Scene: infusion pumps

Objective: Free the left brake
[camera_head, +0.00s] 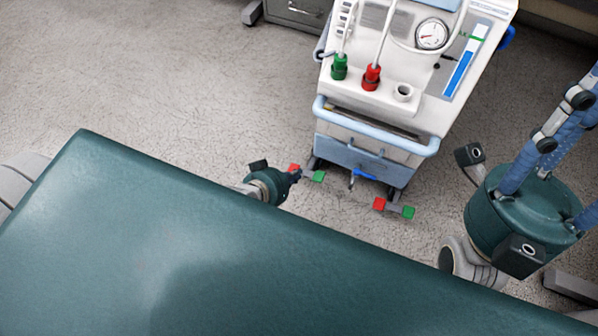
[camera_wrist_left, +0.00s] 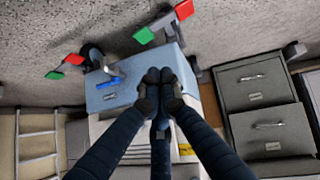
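The white and blue cart stands upper right of centre in the head view. Its left brake pedal has a red end (camera_head: 294,168) and a green end (camera_head: 318,176); in the left wrist view its green end (camera_wrist_left: 144,35) and red end (camera_wrist_left: 184,9) lie above the fingers. My left gripper (camera_head: 295,175) is low beside this pedal; contact cannot be told. In the left wrist view its fingertips (camera_wrist_left: 160,76) are together, with nothing visible between them. My right gripper (camera_head: 565,130) is at the right, its fingertips cut off by the frame.
The right brake pedal has a red end (camera_head: 379,204) and a green end (camera_head: 408,212). My green body covers the foreground. A grey drawer cabinet (camera_wrist_left: 262,110) stands beside the cart, and a ladder (camera_wrist_left: 36,145) shows at the other side. Floor left of the cart is clear.

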